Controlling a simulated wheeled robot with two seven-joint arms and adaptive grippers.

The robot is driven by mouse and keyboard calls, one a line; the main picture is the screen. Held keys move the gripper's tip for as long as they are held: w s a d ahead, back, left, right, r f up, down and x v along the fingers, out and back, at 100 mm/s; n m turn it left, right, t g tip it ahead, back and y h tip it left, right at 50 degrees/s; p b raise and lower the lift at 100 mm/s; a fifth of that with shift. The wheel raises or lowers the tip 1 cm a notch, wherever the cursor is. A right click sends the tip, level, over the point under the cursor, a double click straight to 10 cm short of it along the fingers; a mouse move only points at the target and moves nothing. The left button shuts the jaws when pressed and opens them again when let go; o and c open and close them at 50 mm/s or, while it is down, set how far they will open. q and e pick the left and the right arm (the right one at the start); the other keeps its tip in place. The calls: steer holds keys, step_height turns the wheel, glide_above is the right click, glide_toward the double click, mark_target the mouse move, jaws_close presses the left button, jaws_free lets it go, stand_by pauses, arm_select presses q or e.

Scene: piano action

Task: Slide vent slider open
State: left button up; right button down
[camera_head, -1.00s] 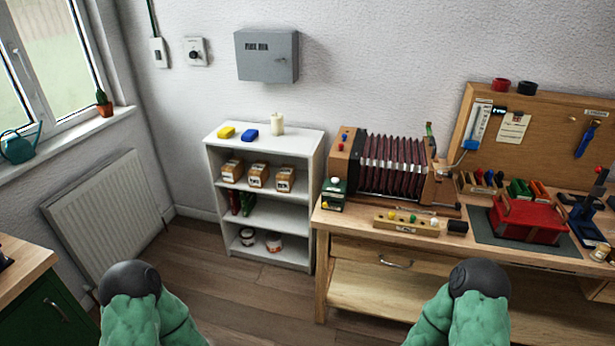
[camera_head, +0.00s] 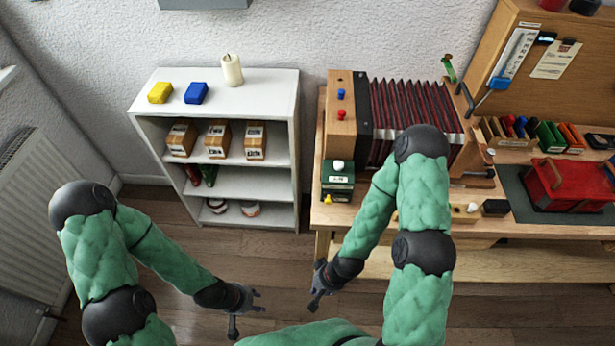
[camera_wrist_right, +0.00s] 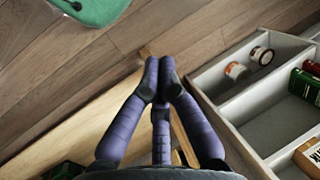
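I cannot make out a vent slider for certain in any view. My left gripper (camera_head: 246,310) hangs low over the floor, in front of the white shelf; its fingers look spread and hold nothing. My right gripper (camera_head: 317,295) is also low, in front of the workbench's left end. In the right wrist view its purple fingers (camera_wrist_right: 160,75) come together at the tips with nothing between them. The bellows unit (camera_head: 405,105) stands on the bench (camera_head: 485,228), partly hidden behind my right arm. A green box (camera_head: 337,184) with a white knob sits at the bench's left corner.
The white shelf (camera_head: 213,130) holds boxes, yellow and blue blocks and a candle (camera_head: 232,70). A red case (camera_head: 570,182) and a tool board (camera_head: 540,65) are at right. A radiator (camera_head: 35,215) is at left. Floor between shelf and bench front is open.

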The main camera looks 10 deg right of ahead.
steer(key=shift+r, duration=0.1)
steer(key=w+r+n+h+p, duration=0.2)
steer(key=w+r+n, duration=0.3)
steer(key=r, duration=0.8)
steer(key=w+a+r+n+h+p, duration=0.1)
steer(key=w+r+n+p, duration=0.3)
steer(key=r, duration=0.9)
steer(key=w+r+n+h+p, duration=0.3)
steer(key=w+r+n, duration=0.4)
steer(key=r+n, duration=0.3)
step_height(320, 180, up, 3)
steer(key=shift+w+a+f+n+g+p, duration=0.1)
steer(key=shift+w+a+n+g+p, duration=0.1)
steer(key=shift+a+n+g+p, duration=0.25)
steer(key=shift+f, duration=0.1)
